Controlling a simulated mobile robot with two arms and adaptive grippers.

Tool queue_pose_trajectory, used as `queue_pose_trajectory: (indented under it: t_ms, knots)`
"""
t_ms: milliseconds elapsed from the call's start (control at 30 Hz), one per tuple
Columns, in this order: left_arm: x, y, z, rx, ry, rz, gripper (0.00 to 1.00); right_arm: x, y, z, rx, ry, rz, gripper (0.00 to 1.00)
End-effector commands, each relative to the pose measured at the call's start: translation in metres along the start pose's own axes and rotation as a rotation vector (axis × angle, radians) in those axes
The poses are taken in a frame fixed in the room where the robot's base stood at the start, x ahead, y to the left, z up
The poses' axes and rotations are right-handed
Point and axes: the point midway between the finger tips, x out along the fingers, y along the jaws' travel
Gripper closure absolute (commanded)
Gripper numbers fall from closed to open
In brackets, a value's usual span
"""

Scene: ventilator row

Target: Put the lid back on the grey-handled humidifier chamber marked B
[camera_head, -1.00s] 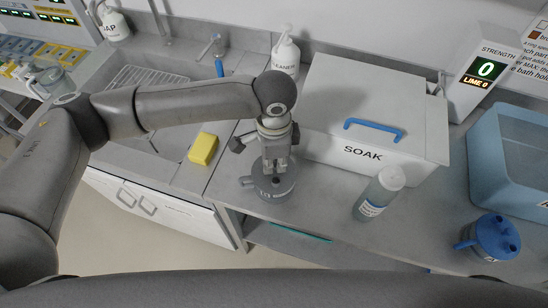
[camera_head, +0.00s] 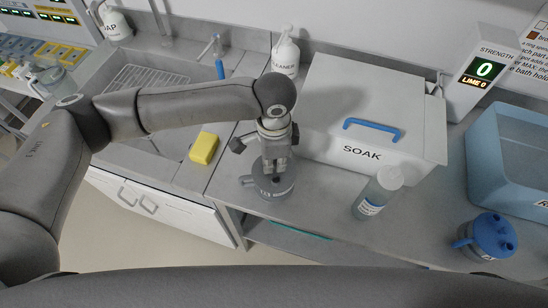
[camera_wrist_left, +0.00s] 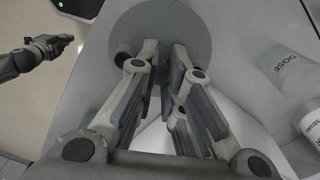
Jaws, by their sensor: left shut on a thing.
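My left gripper (camera_head: 275,163) points down over the grey-handled chamber (camera_head: 272,187) on the bench edge, left of the SOAK box. It is shut on a grey round lid (camera_wrist_left: 160,28), whose disc shows beyond the fingers in the left wrist view. In the head view the lid is at or just above the chamber's top; the fingers hide whether it is fully seated. The chamber's grey handle (camera_head: 246,180) sticks out to the left. Its mark is too small to read. My right gripper (camera_wrist_left: 62,42) shows small at the left of the wrist view; its jaw state is unclear.
The white SOAK box (camera_head: 363,152) stands close behind. A blue-lidded chamber (camera_head: 492,236) and a blue tub (camera_head: 480,135) are farther right. A yellow sponge (camera_head: 204,148) lies left, by the sink.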

Motion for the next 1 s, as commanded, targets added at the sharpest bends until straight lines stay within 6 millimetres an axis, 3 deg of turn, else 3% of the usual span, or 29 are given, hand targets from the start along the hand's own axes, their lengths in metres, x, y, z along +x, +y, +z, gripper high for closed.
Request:
queue_pose_trajectory:
  t_ms: [433,467,633,867,1000]
  knots:
    - [0.0001,0.0002,-0.0001,0.001,0.0,0.0,1.0,-0.0014,0.0003,0.0002,0.0,-0.001,0.0,1.0]
    - [0.0001,0.0002,-0.0001,0.001,0.0,0.0,0.9,-0.0014,0.0003,0.0002,0.0,-0.001,0.0,1.0]
    - [0.0,0.0002,-0.0001,0.001,0.0,0.0,0.68,-0.0014,0.0006,0.0003,0.0,-0.001,0.001,1.0]
    - [0.0,0.0002,0.0,0.001,0.0,0.0,0.66,-0.0014,0.0013,0.0005,-0.001,-0.001,0.001,1.0]
    - [0.0001,0.0002,0.0,0.001,0.0,0.0,0.49,-0.0014,0.0015,0.0006,-0.001,-0.001,0.002,1.0]
